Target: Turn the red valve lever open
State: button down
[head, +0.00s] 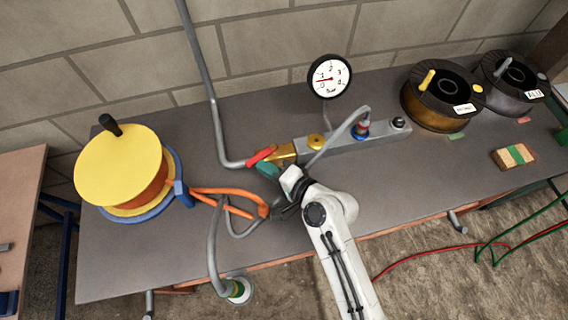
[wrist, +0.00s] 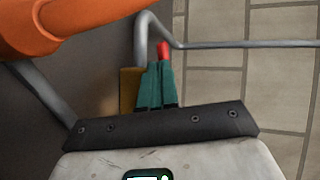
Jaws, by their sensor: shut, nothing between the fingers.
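The red valve lever (head: 261,155) sits at the left end of the grey manifold block (head: 360,138), by a brass valve body (head: 284,153). The lever points to the lower left, near the bend of the grey pipe. My gripper (head: 266,170) is just in front of the lever, with its teal fingers shut and empty. In the wrist view, the red lever (wrist: 163,52) shows just beyond the tips of my gripper (wrist: 157,68). The fingers hide part of the lever and valve. I cannot tell whether they touch it.
A pressure gauge (head: 329,76) stands behind the block. A yellow reel (head: 120,165) with orange hose is at the left of the grey bench (head: 130,270). The orange hose passes close to my gripper.

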jog(key=shift+w+a, duration=0.25)
jog(key=shift+a, duration=0.4)
jog(key=shift+w+a, duration=0.25)
jog(key=shift+a, duration=0.4)
